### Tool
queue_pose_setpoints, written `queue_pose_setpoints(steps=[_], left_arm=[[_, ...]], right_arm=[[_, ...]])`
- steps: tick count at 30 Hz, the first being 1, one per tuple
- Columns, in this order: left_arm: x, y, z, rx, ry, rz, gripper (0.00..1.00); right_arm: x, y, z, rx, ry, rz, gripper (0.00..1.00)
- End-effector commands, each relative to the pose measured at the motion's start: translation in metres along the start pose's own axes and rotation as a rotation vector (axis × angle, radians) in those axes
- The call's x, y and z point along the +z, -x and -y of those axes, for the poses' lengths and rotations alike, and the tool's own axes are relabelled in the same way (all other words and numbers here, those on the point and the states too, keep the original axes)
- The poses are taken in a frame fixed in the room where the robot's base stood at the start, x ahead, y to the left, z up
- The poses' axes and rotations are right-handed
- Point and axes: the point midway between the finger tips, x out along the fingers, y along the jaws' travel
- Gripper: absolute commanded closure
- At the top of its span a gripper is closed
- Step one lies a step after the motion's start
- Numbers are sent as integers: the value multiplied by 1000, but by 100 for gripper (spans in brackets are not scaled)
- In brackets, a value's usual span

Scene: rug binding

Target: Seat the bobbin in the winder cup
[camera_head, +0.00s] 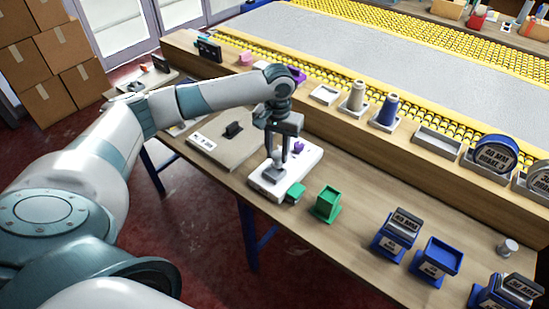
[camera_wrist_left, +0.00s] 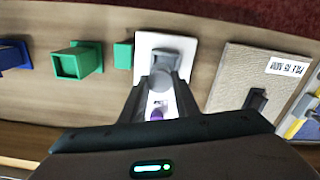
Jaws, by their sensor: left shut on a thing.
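The white winder base (camera_head: 262,186) lies flat near the front edge of the bench; it also shows in the wrist view (camera_wrist_left: 146,42). A grey fitting (camera_wrist_left: 172,54), which looks like its cup, stands on it. A purple part (camera_head: 298,146) is on the base's far side. My left gripper (camera_head: 282,155) points down over the base. It is shut on a small round grey piece, apparently the bobbin (camera_wrist_left: 161,82), close beside the grey fitting. I cannot tell whether they touch. The fingers hide part of the bobbin. My right gripper is out of view.
A green block (camera_head: 296,192) adjoins the base, and a green open box (camera_head: 326,204) stands beside it. A beige board (camera_head: 222,137) lies to the left. Blue holders (camera_head: 436,262) and a grey cylinder (camera_head: 508,247) stand right. A raised ledge (camera_head: 330,113) with thread cones runs behind.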

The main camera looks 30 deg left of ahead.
Motion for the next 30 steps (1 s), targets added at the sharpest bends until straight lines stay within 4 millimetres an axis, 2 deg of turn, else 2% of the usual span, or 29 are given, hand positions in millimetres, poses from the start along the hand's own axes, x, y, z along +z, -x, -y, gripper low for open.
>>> queue_pose_setpoints(steps=[3, 16, 24, 30], left_arm=[[0, -4, 8, -1, 1, 0, 94], [1, -9, 9, -1, 0, 1, 94], [1, -38, 9, -1, 1, 1, 94], [1, -46, 9, -1, -1, -1, 94]], right_arm=[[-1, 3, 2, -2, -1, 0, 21], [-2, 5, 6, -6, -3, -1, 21], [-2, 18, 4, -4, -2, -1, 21], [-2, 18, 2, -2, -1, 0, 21]])
